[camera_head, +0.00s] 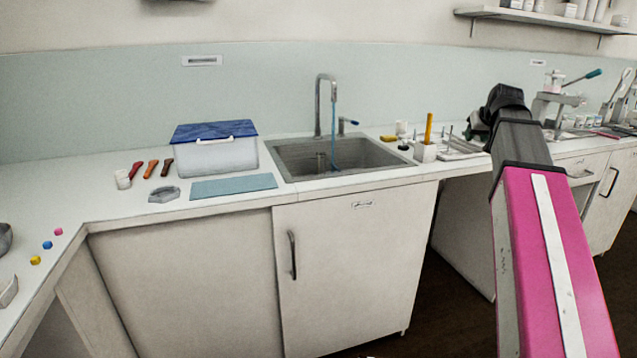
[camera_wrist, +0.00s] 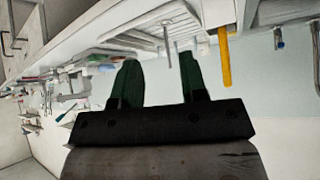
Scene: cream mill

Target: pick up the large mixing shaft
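My gripper (camera_wrist: 160,75) shows in the wrist view, where the picture is turned nearly upside down. Its two dark green fingers are apart, with nothing visibly clamped between them. A thin grey upright metal shaft (camera_wrist: 168,38) shows beyond the fingertips, in line with the gap between them. It stands at a pale drainer tray (camera_wrist: 128,38). In the head view my gripper (camera_head: 476,124) is over the counter right of the sink, partly hidden by my wrist. A slim grey shaft (camera_head: 450,134) stands at the tray (camera_head: 462,154) there. I cannot tell its size class.
A white holder (camera_head: 425,153) with a yellow-orange handled tool (camera_head: 429,127) stands just left of the tray; the tool also shows in the wrist view (camera_wrist: 225,58). The sink (camera_head: 345,157) and tap (camera_head: 319,105) are further left. A lever press (camera_head: 553,95) stands to the right.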

